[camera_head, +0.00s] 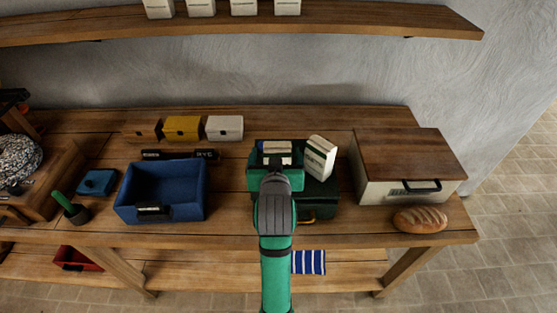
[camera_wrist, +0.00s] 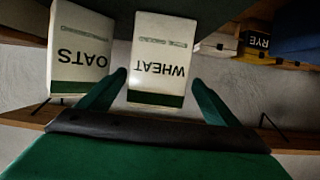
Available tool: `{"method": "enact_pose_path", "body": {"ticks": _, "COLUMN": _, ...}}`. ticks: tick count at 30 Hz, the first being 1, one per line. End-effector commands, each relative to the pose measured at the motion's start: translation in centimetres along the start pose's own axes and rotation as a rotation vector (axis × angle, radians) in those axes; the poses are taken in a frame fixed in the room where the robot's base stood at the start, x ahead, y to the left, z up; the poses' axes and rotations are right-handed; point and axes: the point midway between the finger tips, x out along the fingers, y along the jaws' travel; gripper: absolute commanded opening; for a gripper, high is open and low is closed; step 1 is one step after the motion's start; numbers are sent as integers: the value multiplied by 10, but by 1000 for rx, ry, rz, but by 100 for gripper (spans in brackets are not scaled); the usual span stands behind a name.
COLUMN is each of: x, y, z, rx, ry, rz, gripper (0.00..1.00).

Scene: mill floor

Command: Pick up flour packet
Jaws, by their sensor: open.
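A white packet marked WHEAT (camera_wrist: 157,60), with a dark green band, stands upside down in the wrist view, between my gripper's (camera_wrist: 160,78) two green fingers. A small gap shows on both sides of it. A second white packet marked OATS (camera_wrist: 78,55) is just left of the fingers in the wrist view. In the head view, my gripper (camera_head: 275,160) is over the dark green bin (camera_head: 320,205), and a tilted white packet (camera_head: 320,157) with green lettering stands right beside it. My gripper is open and mostly hides the wheat packet in the head view.
A blue bin (camera_head: 162,190) stands left of my arm. Brown, yellow (camera_head: 183,128) and white boxes stand behind it. A wood-lidded box (camera_head: 410,165) and a loaf (camera_head: 420,219) are at right. A shelf (camera_head: 240,20) with packets hangs above the bench.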

Motion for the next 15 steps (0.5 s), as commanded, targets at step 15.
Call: {"method": "enact_pose_path", "body": {"ticks": 15, "x": 50, "y": 9, "z": 0, "rx": 2, "ry": -1, "rz": 6, "gripper": 85}}
